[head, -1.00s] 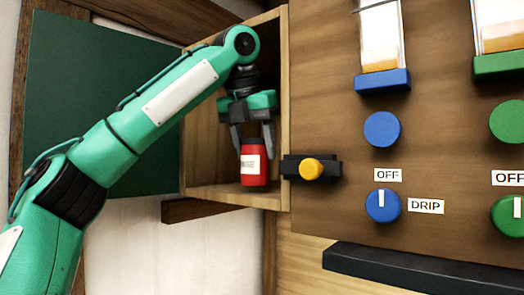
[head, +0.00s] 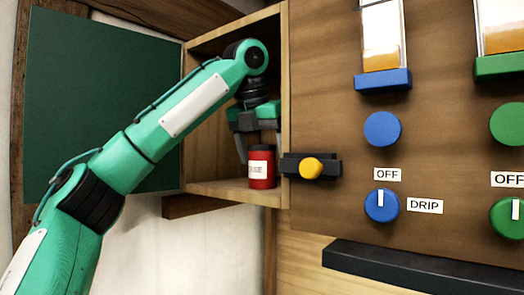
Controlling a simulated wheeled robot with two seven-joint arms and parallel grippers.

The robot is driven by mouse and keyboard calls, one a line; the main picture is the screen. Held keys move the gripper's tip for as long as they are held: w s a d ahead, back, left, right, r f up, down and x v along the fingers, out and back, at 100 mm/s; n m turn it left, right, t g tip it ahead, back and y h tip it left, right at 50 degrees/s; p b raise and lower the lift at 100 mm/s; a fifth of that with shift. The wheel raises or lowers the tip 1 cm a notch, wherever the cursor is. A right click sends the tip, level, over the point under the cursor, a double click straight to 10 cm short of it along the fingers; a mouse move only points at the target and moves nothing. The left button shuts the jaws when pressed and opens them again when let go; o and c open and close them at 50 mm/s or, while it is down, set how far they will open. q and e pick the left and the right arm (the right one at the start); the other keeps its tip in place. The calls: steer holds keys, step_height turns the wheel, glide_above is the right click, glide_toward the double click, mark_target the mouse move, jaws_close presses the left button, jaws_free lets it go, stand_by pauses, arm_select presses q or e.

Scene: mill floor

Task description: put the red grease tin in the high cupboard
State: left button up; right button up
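My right gripper is not in view.
The dark green cupboard door (head: 95,100) stands open on the left, behind my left arm. A black latch with a yellow knob (head: 311,168) is right of the opening. The brown panel (head: 330,60) carries blue and green knobs; a black ledge (head: 420,272) lies below.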

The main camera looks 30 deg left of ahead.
arm_select(q)
steer(key=shift+a, duration=0.1)
steer(key=shift+s+r, duration=0.15)
steer(key=shift+r, duration=0.25)
steer(key=s+d+b, duration=0.1)
steer(key=s+b, duration=0.1)
steer(key=s, duration=1)
steer(key=shift+s+d+r+b, duration=0.15)
steer(key=shift+d+r+b, duration=0.1)
steer(key=shift+r+b, duration=0.15)
steer(key=shift+f, duration=0.1)
